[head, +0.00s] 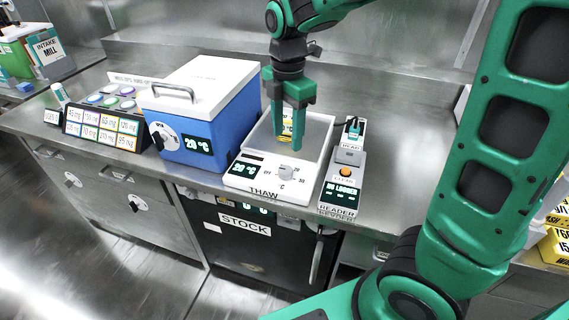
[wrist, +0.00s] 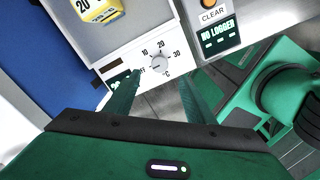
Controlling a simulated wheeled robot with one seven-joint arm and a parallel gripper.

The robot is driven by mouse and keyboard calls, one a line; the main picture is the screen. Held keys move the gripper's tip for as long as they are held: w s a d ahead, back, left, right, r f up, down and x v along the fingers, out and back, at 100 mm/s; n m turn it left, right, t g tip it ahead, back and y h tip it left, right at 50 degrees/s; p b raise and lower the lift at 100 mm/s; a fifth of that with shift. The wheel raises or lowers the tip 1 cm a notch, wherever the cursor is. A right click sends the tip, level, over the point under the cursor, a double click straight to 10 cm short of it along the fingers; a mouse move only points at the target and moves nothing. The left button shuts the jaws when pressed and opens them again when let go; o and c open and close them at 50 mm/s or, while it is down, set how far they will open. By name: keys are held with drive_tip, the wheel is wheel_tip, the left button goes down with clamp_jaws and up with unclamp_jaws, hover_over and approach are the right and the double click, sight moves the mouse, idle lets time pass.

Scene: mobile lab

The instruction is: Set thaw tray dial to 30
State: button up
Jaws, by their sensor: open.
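The white thaw tray (head: 231,181), labelled THAW, stands at the counter's front edge. Its front panel has a round grey dial (head: 285,171), which also shows in the wrist view (wrist: 159,63). The scale around it reads OFF, 10, 20 and 30; I cannot tell exactly where the dial points. A small dark display (head: 243,169) on the panel seems to read 20 °C. My gripper (head: 288,143) hangs over the tray, pointing down. In the wrist view my gripper (wrist: 158,82) is open and empty, with the dial seen beyond and between its fingertips, apparently untouched.
A yellow-labelled item (head: 287,124) lies in the tray. A blue box with a white lid (head: 208,110) stands close on the left. A reader (head: 343,178) with an orange CLEAR button and a NO LOGGER display stands close on the right.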

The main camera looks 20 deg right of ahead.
sight(286, 168)
wheel_tip(286, 168, down, 11)
drive_tip(key=shift+a+r, duration=0.1)
idle(0.5)
drive_tip(key=c, duration=1.1)
